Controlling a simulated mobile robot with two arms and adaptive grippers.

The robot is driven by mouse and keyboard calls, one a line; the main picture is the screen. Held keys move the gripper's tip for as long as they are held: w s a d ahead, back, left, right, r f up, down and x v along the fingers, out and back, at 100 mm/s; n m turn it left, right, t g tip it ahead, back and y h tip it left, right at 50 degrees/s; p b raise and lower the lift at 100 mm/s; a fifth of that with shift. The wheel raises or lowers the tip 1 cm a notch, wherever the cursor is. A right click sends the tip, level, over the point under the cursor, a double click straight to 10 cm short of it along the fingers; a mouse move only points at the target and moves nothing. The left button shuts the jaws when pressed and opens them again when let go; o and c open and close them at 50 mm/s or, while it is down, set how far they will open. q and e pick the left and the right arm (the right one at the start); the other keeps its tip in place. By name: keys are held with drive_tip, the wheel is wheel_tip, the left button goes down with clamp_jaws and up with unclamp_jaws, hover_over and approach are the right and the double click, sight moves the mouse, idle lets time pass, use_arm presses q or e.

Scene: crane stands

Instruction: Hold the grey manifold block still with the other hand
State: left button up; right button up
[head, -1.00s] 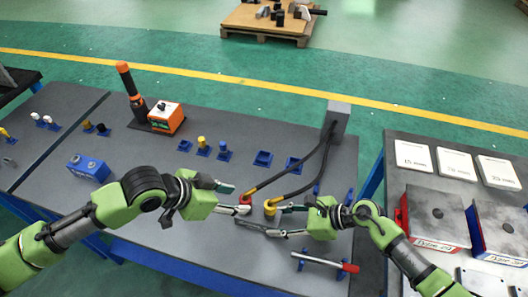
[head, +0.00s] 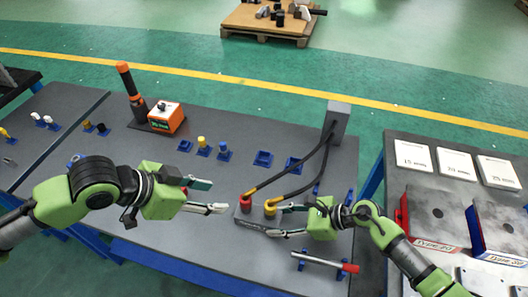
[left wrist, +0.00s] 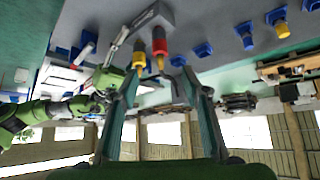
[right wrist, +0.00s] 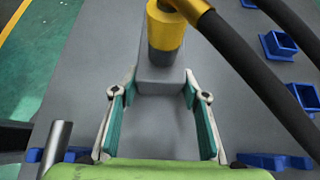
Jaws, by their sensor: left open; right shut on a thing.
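The grey manifold block (head: 244,215) lies on the dark table in the head view, with a red fitting (head: 246,197) and a yellow fitting (head: 270,208) on top. My right gripper (head: 272,220) is shut on the block at its yellow end. In the right wrist view the block (right wrist: 165,82) sits between the fingers, below the yellow fitting (right wrist: 165,32). My left gripper (head: 218,197) is open and empty, just left of the red fitting. In the left wrist view the red fitting (left wrist: 158,42) is beyond the open fingers (left wrist: 160,75).
Black hoses (head: 318,165) run from the fittings to a grey post (head: 339,121). A red-ended bar (head: 325,262) lies on blue holders near the front edge. Blue sockets (head: 263,158) and an orange box (head: 166,117) stand behind. A second table (head: 420,148) is at right.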

use_arm(q)
drive_tip(key=shift+v, duration=2.3)
use_arm(e)
drive_tip(key=o, duration=1.4)
drive_tip(key=shift+d, duration=0.1)
drive_tip(key=v, duration=1.2)
